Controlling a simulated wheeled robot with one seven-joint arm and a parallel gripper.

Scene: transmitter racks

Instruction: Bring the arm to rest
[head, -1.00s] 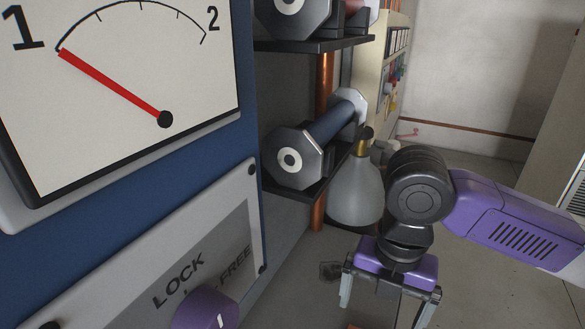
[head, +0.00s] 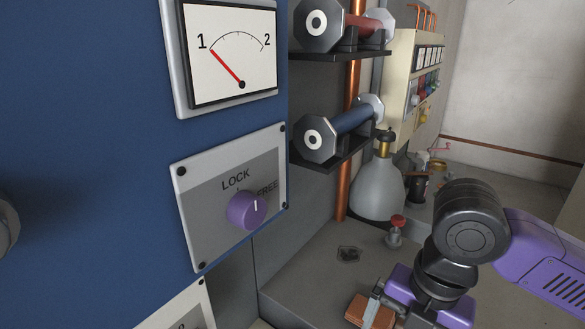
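My gripper (head: 398,312), with a purple body, hangs at the bottom right of the head view at the end of my black and purple arm. Its fingers stand apart and point down, and their lower ends are cut off by the picture edge. I see nothing held between them. A brown-orange block (head: 358,310) shows just left of the nearer finger; whether they touch I cannot tell. My gripper is to the right of the blue cabinet (head: 90,120), clear of its panel and of the purple knob (head: 246,211).
The meter (head: 235,55) needle rests near 1. Two shelved cylinders, one red (head: 360,27) and one blue (head: 354,118), a grey flask (head: 377,190) and a red-topped valve (head: 396,230) stand beyond.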

